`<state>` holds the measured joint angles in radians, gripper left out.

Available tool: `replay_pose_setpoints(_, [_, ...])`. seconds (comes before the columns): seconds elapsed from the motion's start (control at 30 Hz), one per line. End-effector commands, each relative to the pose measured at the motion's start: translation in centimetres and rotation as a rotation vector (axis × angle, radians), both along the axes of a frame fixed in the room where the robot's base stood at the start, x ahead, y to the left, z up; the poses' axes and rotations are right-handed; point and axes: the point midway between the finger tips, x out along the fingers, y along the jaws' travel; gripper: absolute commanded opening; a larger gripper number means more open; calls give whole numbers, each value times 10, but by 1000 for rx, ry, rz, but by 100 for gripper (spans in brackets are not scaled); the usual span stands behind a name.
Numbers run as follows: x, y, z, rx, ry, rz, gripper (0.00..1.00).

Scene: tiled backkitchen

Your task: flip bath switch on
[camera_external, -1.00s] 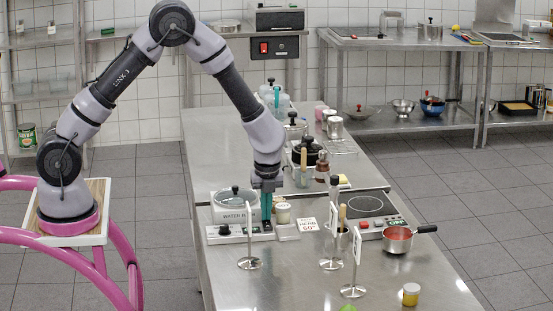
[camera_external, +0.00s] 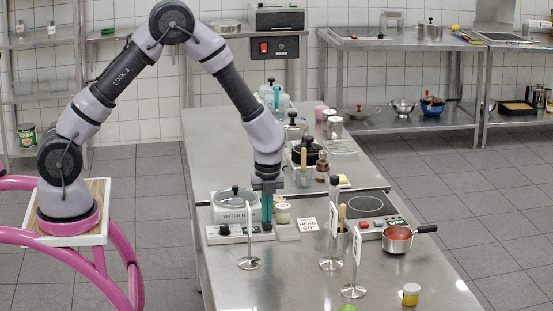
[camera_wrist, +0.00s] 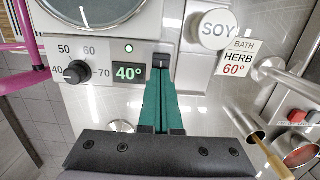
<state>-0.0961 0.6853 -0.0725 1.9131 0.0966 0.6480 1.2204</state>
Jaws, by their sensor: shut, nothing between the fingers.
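The water bath (camera_external: 235,213) stands on the steel table with its control panel (camera_external: 239,236) facing front. A black switch (camera_wrist: 161,61) sits at the panel's right end. My gripper (camera_external: 266,225) points down at that end. In the wrist view its teal fingers (camera_wrist: 160,80) are shut and empty, with the tips right at the switch. I cannot tell whether they touch it; they partly hide it.
A jar lidded SOY (camera_wrist: 216,30) and a card reading BATH HERB 60° (camera_wrist: 238,58) stand right of the panel. Metal sign stands (camera_external: 249,263) rise in front.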

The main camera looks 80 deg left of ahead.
Motion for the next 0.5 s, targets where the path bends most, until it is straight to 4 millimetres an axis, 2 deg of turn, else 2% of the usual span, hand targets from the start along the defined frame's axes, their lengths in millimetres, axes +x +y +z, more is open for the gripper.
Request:
replay_pose_setpoints(0.27, [0,1,5,0,-2,1,0])
replay_pose_setpoints(0.37, [1,3,17,0,-3,1,0])
replay_pose_setpoints(0.5, [1,7,47,0,-5,1,0])
